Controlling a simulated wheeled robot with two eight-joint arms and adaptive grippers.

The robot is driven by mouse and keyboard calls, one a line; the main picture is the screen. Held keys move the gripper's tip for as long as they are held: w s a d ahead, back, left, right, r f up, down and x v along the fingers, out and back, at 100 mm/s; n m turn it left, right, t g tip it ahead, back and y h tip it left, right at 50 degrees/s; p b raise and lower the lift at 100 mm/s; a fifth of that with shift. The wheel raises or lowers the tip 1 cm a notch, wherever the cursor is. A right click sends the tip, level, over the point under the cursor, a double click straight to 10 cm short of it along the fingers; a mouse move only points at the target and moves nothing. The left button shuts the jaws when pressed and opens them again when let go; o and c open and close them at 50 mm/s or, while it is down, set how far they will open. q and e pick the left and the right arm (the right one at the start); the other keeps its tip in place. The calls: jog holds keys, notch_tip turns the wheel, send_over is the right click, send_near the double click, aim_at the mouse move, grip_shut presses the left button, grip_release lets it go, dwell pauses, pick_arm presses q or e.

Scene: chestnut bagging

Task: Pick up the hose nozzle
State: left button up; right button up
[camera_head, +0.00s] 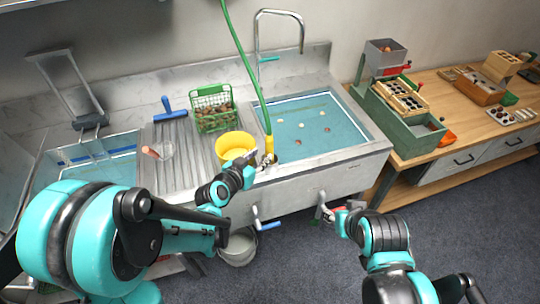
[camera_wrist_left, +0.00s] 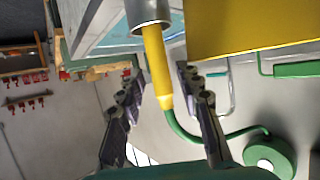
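The hose nozzle is a yellow grip with a grey metal end on a green hose. In the head view the nozzle (camera_head: 269,146) hangs at the front left edge of the water-filled basin. My left gripper (camera_head: 255,162) is beside its lower part. In the left wrist view the yellow nozzle (camera_wrist_left: 158,66) lies between the fingers of my left gripper (camera_wrist_left: 160,78), which are apart with a gap visible on both sides. My right gripper (camera_head: 341,210) is low in front of the sink, near a valve; its fingers are too small to read.
A yellow bowl (camera_head: 235,146) stands close left of the nozzle. A green wire basket of chestnuts (camera_head: 212,112) and a blue squeegee (camera_head: 167,108) are on the drainboard. The basin (camera_head: 345,142) holds floating pieces. A wooden bench (camera_head: 455,117) with a green machine is at right.

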aim_at(267, 150)
pick_arm(q)
jog(key=b+x, duration=0.2)
jog(key=x, duration=0.5)
jog(key=shift+d+r, duration=0.1)
jog(key=shift+d, duration=0.1)
jog(key=shift+r, duration=0.1)
grip_shut()
